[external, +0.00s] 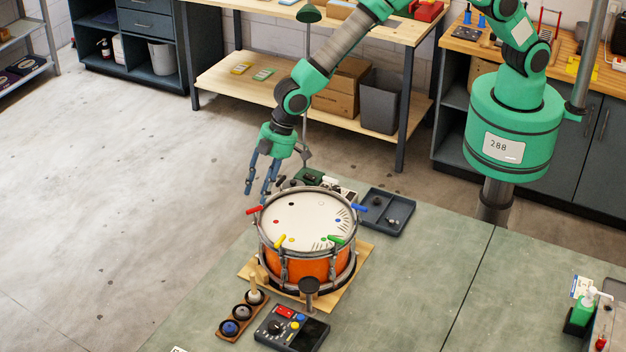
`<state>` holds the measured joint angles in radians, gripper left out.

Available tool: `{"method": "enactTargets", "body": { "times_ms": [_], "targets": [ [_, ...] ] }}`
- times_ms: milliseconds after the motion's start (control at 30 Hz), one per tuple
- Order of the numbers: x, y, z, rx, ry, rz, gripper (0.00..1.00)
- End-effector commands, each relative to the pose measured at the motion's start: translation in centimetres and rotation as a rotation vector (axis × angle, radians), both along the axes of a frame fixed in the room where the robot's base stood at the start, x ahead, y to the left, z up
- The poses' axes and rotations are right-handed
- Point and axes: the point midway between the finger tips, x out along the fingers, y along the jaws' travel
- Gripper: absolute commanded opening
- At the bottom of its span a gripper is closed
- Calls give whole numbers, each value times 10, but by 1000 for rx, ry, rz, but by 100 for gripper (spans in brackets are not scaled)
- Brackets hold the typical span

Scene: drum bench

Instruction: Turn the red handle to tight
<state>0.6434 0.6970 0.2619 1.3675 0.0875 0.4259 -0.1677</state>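An orange drum (305,265) with a white head and metal rims stands on a wooden board (343,295) on the green bench. The red handle (253,210) sticks out at the left of the drum's top rim. Blue (360,208), yellow (279,240) and green (336,239) handles sit around the same rim. My gripper (258,192) hangs fingers-down above and behind the red handle, near the drum's back left. Its fingers look spread, with nothing visible between them. I cannot tell how far it is from the red handle in depth.
A dark tray (386,211) lies behind the drum to the right. In front are a wooden holder with round pieces (240,316) and a dark box with coloured buttons (291,328). A green bottle (582,310) stands at the right. The bench's right middle is clear.

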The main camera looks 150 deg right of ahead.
Motion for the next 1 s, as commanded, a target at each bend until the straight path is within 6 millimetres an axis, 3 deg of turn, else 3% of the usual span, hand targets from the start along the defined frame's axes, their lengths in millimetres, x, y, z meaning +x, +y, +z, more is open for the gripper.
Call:
{"method": "enactTargets", "body": {
  "times_ms": [433,900,1000],
  "targets": [
    [14,-8,-39,0,0,0,35],
    [16,-9,-44,0,0,0,35],
    [16,-9,-44,0,0,0,18]
  ]
}}
